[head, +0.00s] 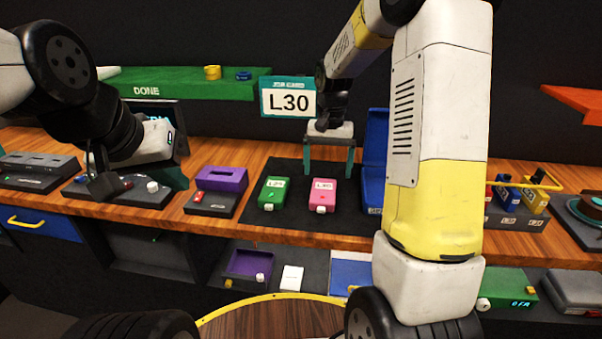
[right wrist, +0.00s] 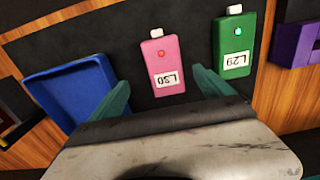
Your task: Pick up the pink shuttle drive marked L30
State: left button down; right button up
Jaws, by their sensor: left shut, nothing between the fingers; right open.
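The pink shuttle drive (head: 322,196) lies flat on the dark mat, with a white label reading L30. In the right wrist view the pink drive (right wrist: 162,63) shows a red light, a white plug end and its label upside down. The green drive marked L29 (right wrist: 234,46) lies beside it; it also shows in the head view (head: 272,193). My right gripper (head: 329,170) is open and empty, its teal fingers spread above and behind the pink drive. In the right wrist view its fingers (right wrist: 165,92) straddle the drive's label end. My left gripper (head: 104,186) is shut and empty at the left.
A blue open tray (right wrist: 75,92) stands beside the mat. A purple block (head: 222,178) on a dark base is left of the green drive. A job card reading L30 (head: 288,98) hangs behind. A green DONE shelf (head: 185,84) is at back left.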

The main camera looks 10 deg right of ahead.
aim_at(324, 190)
jog(key=f, duration=0.2)
jog(key=w+f, duration=0.1)
jog(key=f, duration=0.4)
jog(key=shift+w+a+f, duration=0.15)
jog(key=shift+w+a, duration=0.05)
jog(key=shift+a, duration=0.1)
jog(key=shift+f, duration=0.5)
jog(key=c, duration=1.8)
jog(key=shift+o, duration=0.2)
jog(key=shift+r, duration=0.2)
